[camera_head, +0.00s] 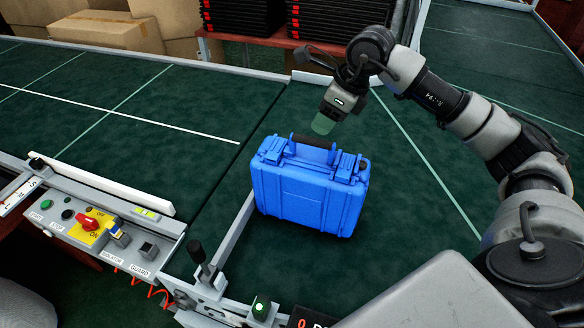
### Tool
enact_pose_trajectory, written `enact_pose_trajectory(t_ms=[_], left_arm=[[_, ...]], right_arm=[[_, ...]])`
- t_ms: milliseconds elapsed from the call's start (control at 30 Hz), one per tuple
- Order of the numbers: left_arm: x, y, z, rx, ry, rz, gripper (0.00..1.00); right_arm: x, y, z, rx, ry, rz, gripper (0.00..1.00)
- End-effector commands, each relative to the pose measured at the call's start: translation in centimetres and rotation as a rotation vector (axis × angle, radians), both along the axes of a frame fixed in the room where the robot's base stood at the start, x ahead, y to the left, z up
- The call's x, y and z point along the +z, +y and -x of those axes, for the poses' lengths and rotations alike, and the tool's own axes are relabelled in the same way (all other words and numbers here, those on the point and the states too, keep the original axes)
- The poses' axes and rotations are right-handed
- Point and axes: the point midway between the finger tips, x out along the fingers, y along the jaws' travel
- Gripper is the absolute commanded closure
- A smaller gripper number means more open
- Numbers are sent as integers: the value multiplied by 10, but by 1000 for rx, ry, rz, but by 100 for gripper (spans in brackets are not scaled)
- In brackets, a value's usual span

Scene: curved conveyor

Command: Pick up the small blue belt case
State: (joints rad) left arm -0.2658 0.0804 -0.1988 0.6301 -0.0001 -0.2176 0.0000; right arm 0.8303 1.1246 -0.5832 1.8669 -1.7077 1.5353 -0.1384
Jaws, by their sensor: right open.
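The small blue belt case (312,196) stands upright on the green conveyor belt in the middle of the head view. Its dark handle (313,142) is on top, between the latches. My right gripper (323,124) hangs just above and behind the handle, pointing down. It is open, and I see nothing held in it. Whether its fingertips touch the handle is hard to tell from this angle. My left gripper is not in view.
A control panel (100,228) with a red switch and buttons is at the lower left. A metal rail with a black knob (206,271) edges the belt in front. Cardboard boxes (108,31) and stacked black trays (250,16) stand behind. The belt left of the case is clear.

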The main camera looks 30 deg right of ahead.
Motion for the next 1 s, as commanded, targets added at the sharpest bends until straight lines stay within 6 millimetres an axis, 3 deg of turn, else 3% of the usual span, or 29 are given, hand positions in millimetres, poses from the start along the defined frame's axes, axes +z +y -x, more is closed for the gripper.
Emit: enact_pose_trajectory(t_ms=[200,367,500,733,1000], left_arm=[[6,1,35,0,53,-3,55],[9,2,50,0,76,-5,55],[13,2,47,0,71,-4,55],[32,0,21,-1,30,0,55],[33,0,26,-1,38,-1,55]], right_arm=[[-25,5,-6,2,3,22,49],[-43,10,-13,1,0,20,49],[-52,12,-16,2,0,20,49],[-82,16,-29,1,1,17,49],[-98,19,-33,1,-3,19,49]])
